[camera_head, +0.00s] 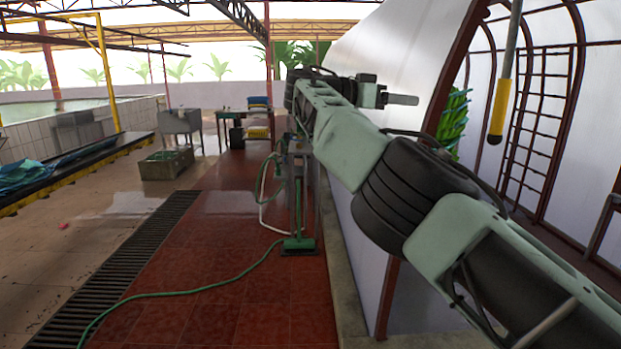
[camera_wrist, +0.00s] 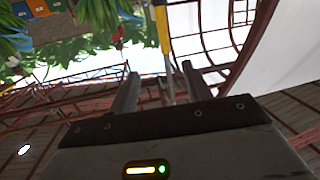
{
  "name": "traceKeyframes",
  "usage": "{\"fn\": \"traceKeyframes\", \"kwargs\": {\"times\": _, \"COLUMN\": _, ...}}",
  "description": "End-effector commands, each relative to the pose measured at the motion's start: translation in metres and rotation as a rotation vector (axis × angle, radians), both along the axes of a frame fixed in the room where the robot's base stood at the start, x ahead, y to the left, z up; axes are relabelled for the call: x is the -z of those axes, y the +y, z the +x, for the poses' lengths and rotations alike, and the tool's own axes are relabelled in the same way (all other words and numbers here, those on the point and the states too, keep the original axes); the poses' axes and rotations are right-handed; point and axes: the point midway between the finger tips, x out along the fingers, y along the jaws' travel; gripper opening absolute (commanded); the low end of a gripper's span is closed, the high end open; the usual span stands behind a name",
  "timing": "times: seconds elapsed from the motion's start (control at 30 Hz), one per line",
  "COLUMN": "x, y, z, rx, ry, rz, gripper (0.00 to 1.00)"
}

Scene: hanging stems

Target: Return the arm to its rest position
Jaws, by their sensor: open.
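My arm reaches from the lower right up to the upper middle of the head view. My gripper (camera_head: 402,99) is at its far end, pointing right beside the white wall panel. In the wrist view its two dark fingers (camera_wrist: 160,76) stand apart with nothing held between them. A yellow-handled pole (camera_head: 500,108) hangs right of the gripper in the head view, apart from it. Its yellow handle (camera_wrist: 163,28) shows beyond the fingers in the wrist view. A green hanging bunch (camera_head: 453,122) is partly hidden by the dark red frame. Green shapes (camera_wrist: 35,30) also show at the wrist view's upper left.
A green hose (camera_head: 190,292) runs over the red tiled floor (camera_head: 250,310) to a stand (camera_head: 299,243). A low wall (camera_head: 345,270) runs below my arm. A ladder-like rack (camera_head: 535,125) stands at the right. A table (camera_head: 240,115) and bins are farther back.

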Motion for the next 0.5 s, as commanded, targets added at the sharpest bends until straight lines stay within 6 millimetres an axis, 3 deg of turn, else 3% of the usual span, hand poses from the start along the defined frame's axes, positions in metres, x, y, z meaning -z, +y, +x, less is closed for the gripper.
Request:
{"fn": "traceKeyframes", "kwargs": {"times": 0.27, "x": 0.024, "y": -0.054, "z": 0.004, "rx": 0.007, "ry": 0.170, "rz": 0.164, "gripper": 0.49}}
{"fn": "traceKeyframes", "kwargs": {"times": 0.5, "x": 0.077, "y": -0.106, "z": -0.005, "rx": -0.049, "ry": 0.410, "rz": 0.404, "gripper": 0.49}}
